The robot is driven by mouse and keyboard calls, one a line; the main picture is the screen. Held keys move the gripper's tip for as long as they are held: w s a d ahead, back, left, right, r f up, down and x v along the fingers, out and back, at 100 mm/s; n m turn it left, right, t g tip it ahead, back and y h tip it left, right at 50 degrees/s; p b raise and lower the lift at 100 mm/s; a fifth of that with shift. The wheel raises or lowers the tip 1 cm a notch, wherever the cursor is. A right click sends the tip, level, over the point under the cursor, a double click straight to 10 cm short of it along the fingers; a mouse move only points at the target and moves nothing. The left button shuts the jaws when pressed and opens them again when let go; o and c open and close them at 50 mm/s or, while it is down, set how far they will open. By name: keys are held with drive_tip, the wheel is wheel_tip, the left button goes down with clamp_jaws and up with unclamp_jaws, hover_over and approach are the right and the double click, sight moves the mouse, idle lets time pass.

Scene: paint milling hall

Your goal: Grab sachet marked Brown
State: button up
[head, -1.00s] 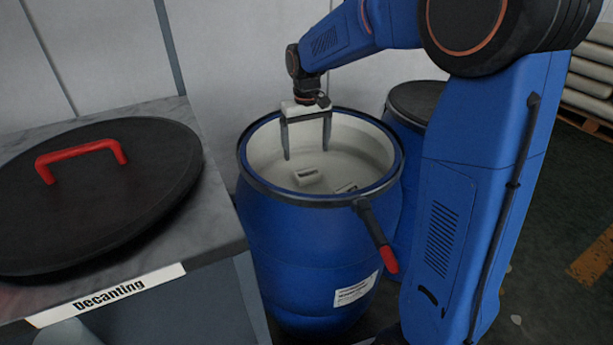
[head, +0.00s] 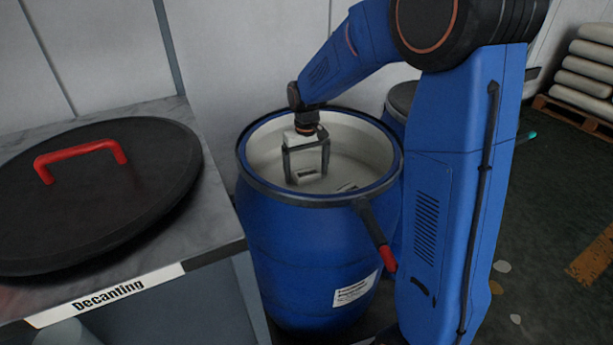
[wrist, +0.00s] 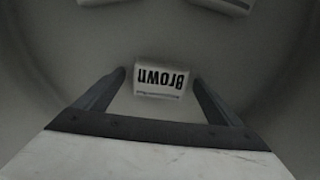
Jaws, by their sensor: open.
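The sachet marked Brown (wrist: 162,78) is a small pale packet with black lettering, upside down in the wrist view. It lies inside the open blue drum (head: 310,250); in the head view the sachet (head: 307,175) shows between my fingers. My gripper (head: 307,178) reaches down inside the drum's rim, fingers apart. In the wrist view my gripper (wrist: 160,82) has one finger on each side of the sachet, with gaps on both sides. Whether the fingertips are level with the sachet is hard to tell.
Two other pale sachets (wrist: 222,5) show at the top of the wrist view. The drum's rim surrounds my gripper. A black lid with a red handle (head: 95,195) lies on the Decanting bench (head: 215,235) at left. Another drum (head: 398,105) stands behind.

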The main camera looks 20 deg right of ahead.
drive_tip(key=c, duration=1.2)
drive_tip(key=shift+r, duration=0.1)
